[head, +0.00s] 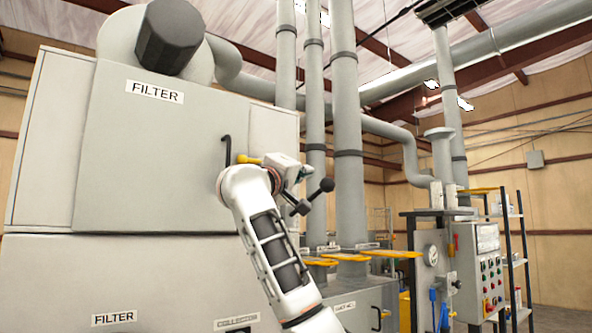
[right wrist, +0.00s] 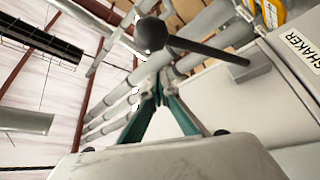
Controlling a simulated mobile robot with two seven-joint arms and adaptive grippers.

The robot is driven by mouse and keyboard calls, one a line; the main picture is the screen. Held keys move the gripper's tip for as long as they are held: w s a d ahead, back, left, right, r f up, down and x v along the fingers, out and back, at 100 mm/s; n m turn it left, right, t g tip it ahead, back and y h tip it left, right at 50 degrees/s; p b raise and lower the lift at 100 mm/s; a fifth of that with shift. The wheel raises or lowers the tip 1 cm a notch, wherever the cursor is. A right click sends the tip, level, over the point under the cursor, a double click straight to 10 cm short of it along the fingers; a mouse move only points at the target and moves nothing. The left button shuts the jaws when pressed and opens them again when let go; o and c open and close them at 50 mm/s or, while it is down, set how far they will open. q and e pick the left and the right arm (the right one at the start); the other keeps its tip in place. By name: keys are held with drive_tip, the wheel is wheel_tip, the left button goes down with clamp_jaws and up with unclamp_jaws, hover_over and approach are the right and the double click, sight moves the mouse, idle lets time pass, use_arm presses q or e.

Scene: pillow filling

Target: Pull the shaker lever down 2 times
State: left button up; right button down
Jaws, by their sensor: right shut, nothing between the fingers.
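The shaker lever is a dark rod ending in a black ball (head: 326,185). In the head view it slants up and right from its dark mount, beside the filter cabinet. In the right wrist view the black ball (right wrist: 151,34) is close and large, and its rod runs right to a grey mount block (right wrist: 250,68) by the SHAKER label (right wrist: 300,48). My right gripper (head: 304,173) is just above and left of the ball in the head view. Its green fingers (right wrist: 158,88) are shut and empty. Whether they touch the ball cannot be told. My left gripper is out of view.
The large grey filter cabinet (head: 150,170) fills the left side, with a black door handle (head: 227,152). Vertical grey pipes (head: 346,120) stand behind the lever. Yellow flat handles (head: 390,254) are lower right, and a control panel (head: 489,270) stands farther right.

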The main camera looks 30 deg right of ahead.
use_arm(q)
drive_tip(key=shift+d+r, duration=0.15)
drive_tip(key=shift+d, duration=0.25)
use_arm(e)
drive_tip(key=s+f, duration=0.2)
drive_tip(key=s, duration=0.1)
drive_tip(key=shift+d+f, duration=0.1)
drive_tip(key=shift+d, duration=0.2)
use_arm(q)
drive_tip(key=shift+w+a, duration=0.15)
